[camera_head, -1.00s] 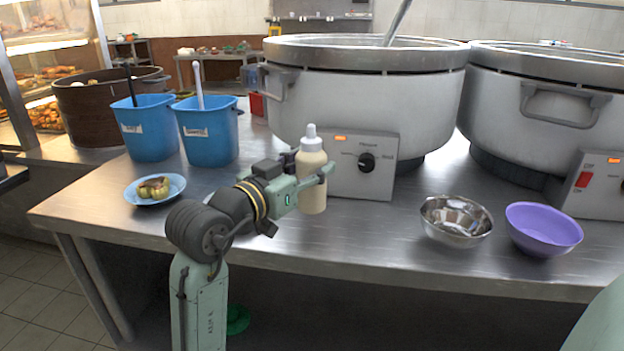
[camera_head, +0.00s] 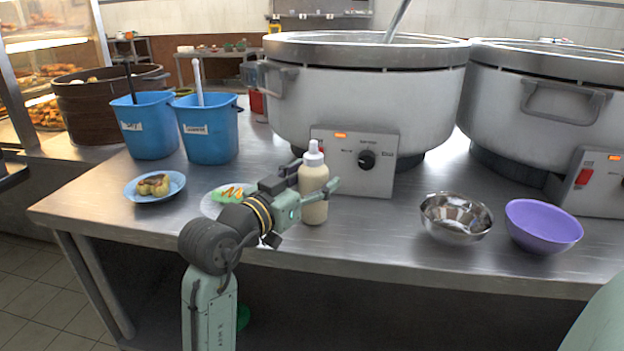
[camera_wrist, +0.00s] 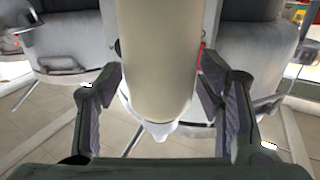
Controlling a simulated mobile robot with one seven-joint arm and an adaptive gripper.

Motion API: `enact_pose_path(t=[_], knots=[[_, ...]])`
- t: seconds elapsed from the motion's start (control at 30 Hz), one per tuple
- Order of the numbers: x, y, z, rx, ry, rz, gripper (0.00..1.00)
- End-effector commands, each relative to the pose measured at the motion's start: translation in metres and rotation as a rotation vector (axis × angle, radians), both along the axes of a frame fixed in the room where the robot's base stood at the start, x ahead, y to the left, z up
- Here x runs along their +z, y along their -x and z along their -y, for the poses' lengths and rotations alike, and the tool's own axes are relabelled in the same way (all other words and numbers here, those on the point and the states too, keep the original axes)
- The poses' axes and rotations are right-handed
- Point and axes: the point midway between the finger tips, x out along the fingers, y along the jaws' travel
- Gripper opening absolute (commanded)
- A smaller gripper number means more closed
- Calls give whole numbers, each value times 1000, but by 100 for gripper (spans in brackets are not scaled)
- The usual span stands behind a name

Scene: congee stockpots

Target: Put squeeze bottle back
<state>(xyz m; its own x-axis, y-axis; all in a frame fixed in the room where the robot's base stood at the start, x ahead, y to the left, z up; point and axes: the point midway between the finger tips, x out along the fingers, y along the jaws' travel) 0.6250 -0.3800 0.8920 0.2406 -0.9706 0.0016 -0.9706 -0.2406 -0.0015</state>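The squeeze bottle (camera_head: 314,182) is cream-coloured with a white nozzle cap. It is upright in front of the left pot's control panel, near the counter's front. My gripper (camera_head: 318,190) reaches it from the left with its fingers on either side of the body. In the wrist view the bottle (camera_wrist: 160,60) fills the space between the fingertips (camera_wrist: 160,75), which close on its sides. Its nozzle points to the bottom of that view. I cannot tell whether its base touches the steel counter (camera_head: 370,230) or hangs just above it.
Two large pots (camera_head: 365,95) (camera_head: 550,110) stand behind. A metal bowl (camera_head: 456,218) and purple bowl (camera_head: 543,226) are at right. Blue bins (camera_head: 148,128) (camera_head: 209,130) and a blue plate (camera_head: 155,187) are at left. A plate (camera_head: 212,206) with green-edged food sits beside my arm. Counter is clear between bottle and metal bowl.

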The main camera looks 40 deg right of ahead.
Motion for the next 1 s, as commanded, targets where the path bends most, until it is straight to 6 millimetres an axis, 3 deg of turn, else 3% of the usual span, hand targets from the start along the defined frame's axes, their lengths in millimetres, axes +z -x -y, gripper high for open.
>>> enact_pose_path(t=[0.4,1.0], knots=[[7,0,0,0,1,1,66],[3,26,-106,2,1,0,66]])
